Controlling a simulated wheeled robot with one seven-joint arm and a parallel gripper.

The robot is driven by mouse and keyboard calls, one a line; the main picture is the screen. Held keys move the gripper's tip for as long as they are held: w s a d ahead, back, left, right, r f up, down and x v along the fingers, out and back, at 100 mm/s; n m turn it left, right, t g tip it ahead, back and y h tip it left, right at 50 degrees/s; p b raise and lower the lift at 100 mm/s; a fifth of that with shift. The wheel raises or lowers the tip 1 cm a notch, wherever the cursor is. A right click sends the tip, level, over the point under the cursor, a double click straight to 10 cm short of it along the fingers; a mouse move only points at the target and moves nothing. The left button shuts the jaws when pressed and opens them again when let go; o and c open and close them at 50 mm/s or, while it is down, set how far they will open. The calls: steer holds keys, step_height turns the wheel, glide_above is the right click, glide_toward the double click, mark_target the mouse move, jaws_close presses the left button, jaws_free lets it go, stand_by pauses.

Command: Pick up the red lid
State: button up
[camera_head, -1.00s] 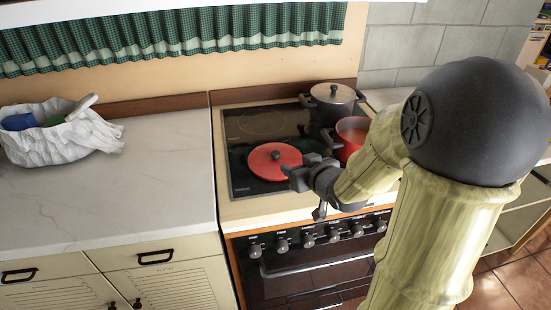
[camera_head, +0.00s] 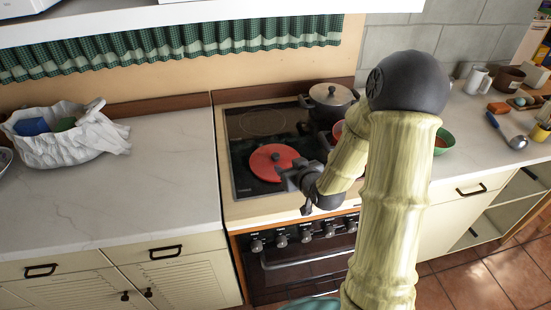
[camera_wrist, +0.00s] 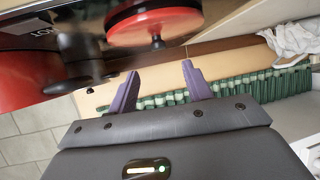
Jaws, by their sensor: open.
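The red lid (camera_head: 268,163) lies flat on the front left of the black cooktop (camera_head: 240,181), with a dark round knob in its middle. In the wrist view the red lid (camera_wrist: 135,22) is at the top, its knob (camera_wrist: 157,42) pointing down in the picture. My gripper (camera_head: 285,176) is at the lid's front right edge in the head view. In the wrist view my gripper (camera_wrist: 158,85) is open and empty, its two purple fingers apart and short of the knob. The red pot (camera_head: 338,132) is mostly hidden behind my arm.
A dark pot with a lid (camera_head: 330,97) stands at the back right of the cooktop. A crumpled white bag (camera_head: 85,140) lies on the left counter, which is otherwise mostly clear.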

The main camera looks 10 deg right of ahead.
mark_target(275, 155)
steer(key=p+x, duration=0.1)
steer(key=x, duration=0.6)
steer(key=shift+w, duration=0.1)
steer(key=shift+p+x, duration=0.95)
steer(key=shift+x, duration=1.65)
steer(key=shift+d+r, duration=0.1)
steer(key=shift+r, duration=0.05)
jaws_close()
steer(key=shift+r, duration=0.1)
